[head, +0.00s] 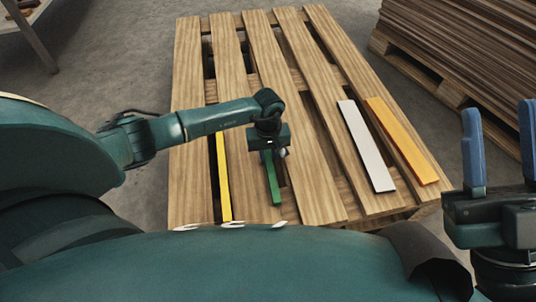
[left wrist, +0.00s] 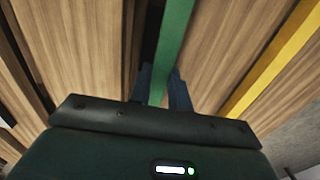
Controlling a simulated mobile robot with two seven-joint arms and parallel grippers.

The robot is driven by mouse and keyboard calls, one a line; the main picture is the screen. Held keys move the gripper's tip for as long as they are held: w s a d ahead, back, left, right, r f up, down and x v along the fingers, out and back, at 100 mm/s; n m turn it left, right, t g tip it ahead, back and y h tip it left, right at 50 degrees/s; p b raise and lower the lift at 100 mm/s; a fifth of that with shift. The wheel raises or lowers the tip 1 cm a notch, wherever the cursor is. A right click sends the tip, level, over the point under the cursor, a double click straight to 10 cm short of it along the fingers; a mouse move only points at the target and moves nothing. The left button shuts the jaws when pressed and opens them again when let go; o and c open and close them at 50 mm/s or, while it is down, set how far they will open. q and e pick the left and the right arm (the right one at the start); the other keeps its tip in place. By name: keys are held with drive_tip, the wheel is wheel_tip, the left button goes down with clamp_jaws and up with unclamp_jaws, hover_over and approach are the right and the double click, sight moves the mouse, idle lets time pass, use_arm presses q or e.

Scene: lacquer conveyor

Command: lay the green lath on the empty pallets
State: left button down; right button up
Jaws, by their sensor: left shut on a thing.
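The green lath (head: 273,182) is in the grasp of my left gripper (head: 269,150), over the near middle of the wooden pallet (head: 187,120). In the left wrist view the green lath (left wrist: 174,35) runs between the two blue fingers of my left gripper (left wrist: 162,82), which are shut on it. The lath lies roughly along the slats, beside a dark gap. I cannot tell whether it touches the wood. My right gripper (head: 500,135) is at the right edge of the head view, its two blue fingers wide apart and empty.
A yellow lath (head: 223,180) lies on the pallet left of the green one; it also shows in the left wrist view (left wrist: 278,62). A white lath (head: 366,146) and an orange lath (head: 401,140) lie at the right. A board stack (head: 460,45) stands back right. The pallet's far half is clear.

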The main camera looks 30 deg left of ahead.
use_arm(q)
drive_tip(key=shift+f, duration=0.1)
drive_tip(key=shift+f, duration=0.1)
drive_tip(key=c, duration=1.3)
unclamp_jaws()
use_arm(e)
drive_tip(key=shift+r, duration=0.1)
use_arm(q)
drive_tip(key=shift+r, duration=0.35)
wheel_tip(320, 180, up, 12)
drive_tip(key=p, duration=0.5)
drive_tip(key=shift+f, duration=0.15)
use_arm(e)
wheel_tip(320, 180, down, 7)
drive_tip(key=m+g+h, duration=0.1)
drive_tip(key=m+h, duration=0.5)
drive_tip(key=shift+s+a+m+g+h, duration=0.15)
drive_tip(key=shift+a+m+g+h, duration=0.15)
drive_tip(key=shift+a+m, duration=0.1)
